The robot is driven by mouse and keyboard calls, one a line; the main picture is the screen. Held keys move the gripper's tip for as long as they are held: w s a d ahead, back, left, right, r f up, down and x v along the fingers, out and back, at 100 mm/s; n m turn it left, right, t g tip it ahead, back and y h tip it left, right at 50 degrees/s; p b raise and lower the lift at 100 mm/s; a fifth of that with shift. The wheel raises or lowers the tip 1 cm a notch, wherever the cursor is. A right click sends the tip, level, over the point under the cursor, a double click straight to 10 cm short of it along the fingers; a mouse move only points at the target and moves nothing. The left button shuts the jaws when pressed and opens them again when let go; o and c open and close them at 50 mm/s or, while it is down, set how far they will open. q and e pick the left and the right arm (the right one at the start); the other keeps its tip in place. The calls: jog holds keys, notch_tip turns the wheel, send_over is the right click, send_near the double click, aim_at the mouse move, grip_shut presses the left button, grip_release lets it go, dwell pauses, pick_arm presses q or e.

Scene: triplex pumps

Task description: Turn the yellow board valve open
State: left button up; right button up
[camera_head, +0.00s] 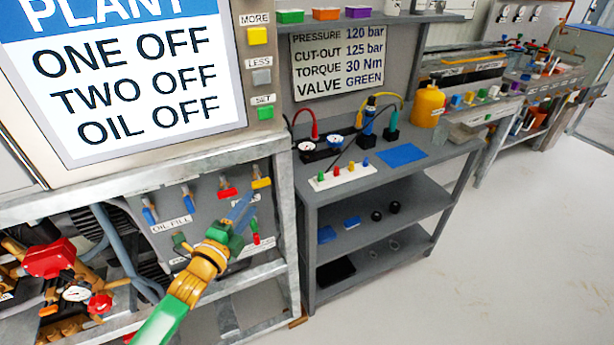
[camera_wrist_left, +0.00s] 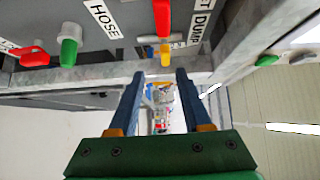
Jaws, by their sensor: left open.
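The yellow board valve (camera_head: 261,183) is at the top right of the grey valve board, with its handle lying roughly sideways. My left gripper (camera_head: 243,206) is just below and left of it, in front of the board. In the left wrist view the two blue fingers (camera_wrist_left: 157,78) are apart with nothing between them. Beyond their tips is a small yellow part (camera_wrist_left: 165,50) below a red lever (camera_wrist_left: 162,18); I cannot tell whether it is the yellow valve. My right gripper is out of view.
The board also carries a red valve (camera_head: 228,191), blue valves (camera_head: 188,200), a green valve (camera_head: 180,241) and a lower red lever (camera_head: 255,238). A metal frame post (camera_head: 287,230) stands close on the right. A grey shelf bench (camera_head: 330,205) is beyond it. Open floor lies at right.

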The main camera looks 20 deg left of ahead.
aim_at(259, 187)
pick_arm(q)
jog(key=w, duration=0.4)
jog(key=w+a, duration=0.1)
jog(key=w, duration=0.1)
jog(key=shift+r, duration=0.3)
jog(key=shift+s, duration=0.1)
grip_shut()
